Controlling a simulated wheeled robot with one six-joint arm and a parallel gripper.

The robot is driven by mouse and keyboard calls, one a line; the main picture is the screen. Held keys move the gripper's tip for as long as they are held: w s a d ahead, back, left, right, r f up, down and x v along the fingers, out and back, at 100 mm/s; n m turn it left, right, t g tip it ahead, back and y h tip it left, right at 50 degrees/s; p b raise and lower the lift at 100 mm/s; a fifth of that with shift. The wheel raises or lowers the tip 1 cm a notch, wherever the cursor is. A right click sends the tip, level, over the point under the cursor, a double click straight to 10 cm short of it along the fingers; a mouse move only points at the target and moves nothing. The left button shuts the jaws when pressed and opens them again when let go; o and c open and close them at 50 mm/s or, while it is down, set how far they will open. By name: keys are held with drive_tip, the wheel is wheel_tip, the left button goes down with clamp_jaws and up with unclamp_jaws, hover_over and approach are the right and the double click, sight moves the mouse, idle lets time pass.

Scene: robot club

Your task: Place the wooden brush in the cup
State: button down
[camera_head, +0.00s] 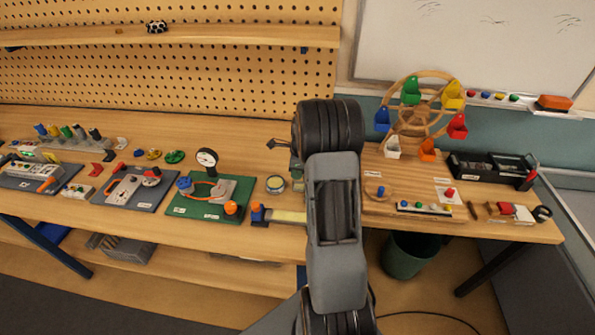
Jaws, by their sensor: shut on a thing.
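My arm rises through the middle of the view, and its dark upper joint covers part of the bench. My gripper is hidden behind the arm, so I cannot see its jaws or anything in them. I cannot make out a wooden brush. A short dark brown stick (473,210) lies on the bench at right, too small to identify. Several coloured cup-like holders hang on a wooden wheel, among them a green one (411,91), a red one (457,126) and a white one (393,148).
The wooden bench (250,130) carries a green board with a gauge (207,158), grey boards at left, and a black tray (490,165) at right. A shelf (220,37) runs above. A green bin (408,255) stands below.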

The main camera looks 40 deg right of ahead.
drive_tip(key=c, duration=1.1)
unclamp_jaws()
drive_tip(key=shift+o, duration=0.2)
drive_tip(key=r, duration=0.7)
drive_tip(key=s+d+r, duration=0.1)
drive_tip(key=r, duration=0.3)
drive_tip(key=shift+r+b, duration=0.25)
drive_tip(key=shift+b, duration=0.1)
drive_tip(key=s+a+r+n+t+h, duration=0.1)
drive_tip(key=s+a+r+n, duration=0.25)
drive_tip(key=a+n, duration=0.4)
drive_tip(key=s+a+r+n, duration=0.35)
drive_tip(key=a+n, duration=0.25)
drive_tip(key=a, duration=0.2)
drive_tip(key=s+a+f+n+t, duration=0.2)
drive_tip(key=s+a+n, duration=0.6)
drive_tip(key=n, duration=0.5)
drive_tip(key=shift+s+f, duration=0.2)
drive_tip(key=shift+s, duration=0.95)
